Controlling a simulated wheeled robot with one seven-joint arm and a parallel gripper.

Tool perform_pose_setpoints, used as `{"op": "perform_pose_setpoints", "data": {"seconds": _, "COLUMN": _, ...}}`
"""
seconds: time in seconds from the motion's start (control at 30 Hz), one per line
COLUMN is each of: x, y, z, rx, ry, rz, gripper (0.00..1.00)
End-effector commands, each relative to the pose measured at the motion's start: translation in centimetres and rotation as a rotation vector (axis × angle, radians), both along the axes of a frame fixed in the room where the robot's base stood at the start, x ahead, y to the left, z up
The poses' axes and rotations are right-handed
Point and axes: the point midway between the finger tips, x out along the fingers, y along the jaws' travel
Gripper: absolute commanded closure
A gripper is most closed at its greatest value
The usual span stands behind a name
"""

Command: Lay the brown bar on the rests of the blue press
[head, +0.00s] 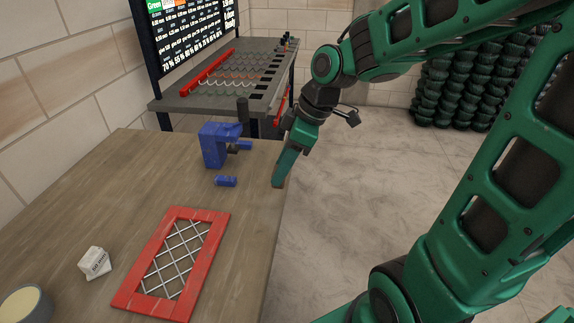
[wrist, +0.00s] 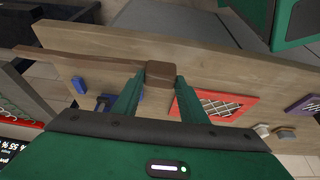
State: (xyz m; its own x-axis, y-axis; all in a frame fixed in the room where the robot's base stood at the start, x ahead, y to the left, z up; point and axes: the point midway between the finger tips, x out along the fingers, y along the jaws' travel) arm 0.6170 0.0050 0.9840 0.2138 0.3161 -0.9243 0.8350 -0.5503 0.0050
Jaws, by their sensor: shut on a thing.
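The brown bar (wrist: 160,73) is gripped between the two green fingers of my gripper (wrist: 158,88) in the wrist view, with its end facing the camera. In the head view my gripper (head: 279,182) points down near the table's right edge, and only a small brown bit of the bar (head: 278,184) shows at its tip. The blue press (head: 213,146) stands upright on the table to the left of my gripper, clearly apart from it. The bar is not on the press. In the wrist view blue parts show beside the left finger, partly hidden.
A small blue block (head: 226,181) lies in front of the press. A grey rack (head: 170,103) stands behind. Open floor lies right.

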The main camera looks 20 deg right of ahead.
Motion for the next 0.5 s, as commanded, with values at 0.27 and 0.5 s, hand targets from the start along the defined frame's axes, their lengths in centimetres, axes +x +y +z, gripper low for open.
{"op": "perform_pose_setpoints", "data": {"seconds": 0.27, "x": 1.6, "y": 2.4, "z": 0.0, "rx": 0.001, "ry": -0.001, "rz": 0.001, "gripper": 0.89}}
{"op": "perform_pose_setpoints", "data": {"seconds": 0.5, "x": 3.0, "y": 4.3, "z": 0.0, "rx": 0.001, "ry": -0.001, "rz": -0.002, "gripper": 0.89}}
